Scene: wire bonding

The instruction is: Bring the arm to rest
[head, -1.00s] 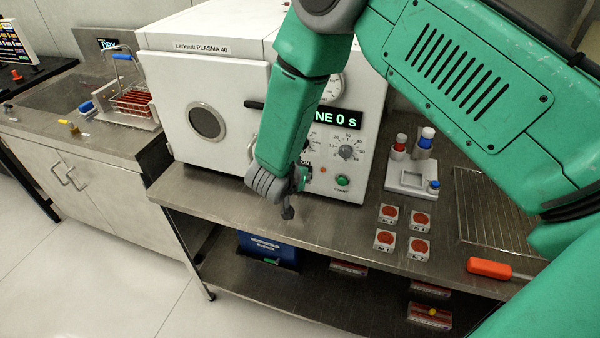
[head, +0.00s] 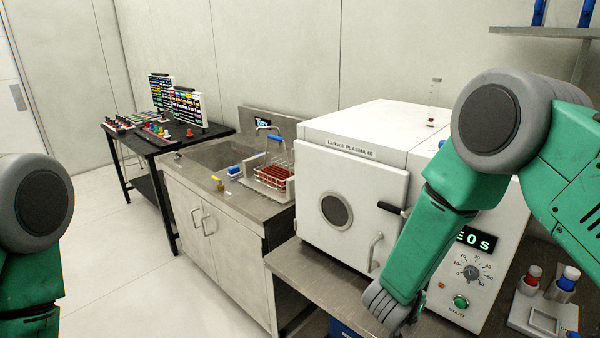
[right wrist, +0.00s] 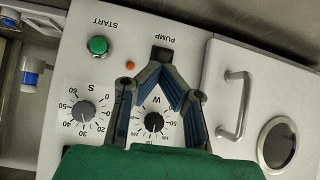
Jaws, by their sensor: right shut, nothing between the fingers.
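My right gripper (right wrist: 163,66) is shut and empty in the wrist view, its blue-lined fingers meeting at the tips. It is in front of the plasma cleaner's control panel, near the black pump switch (right wrist: 162,55); whether it touches the panel cannot be told. The cleaner's door is closed. Part of my left arm (head: 40,205) shows at the left edge; its gripper is out of view.
The cleaner stands on a steel bench (head: 295,260). A sink cabinet (head: 215,235) with a wire rack (head: 272,178) is to its left, then a black table (head: 150,140). A small holder with capped bottles (head: 545,300) is at right. Open floor lies front left.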

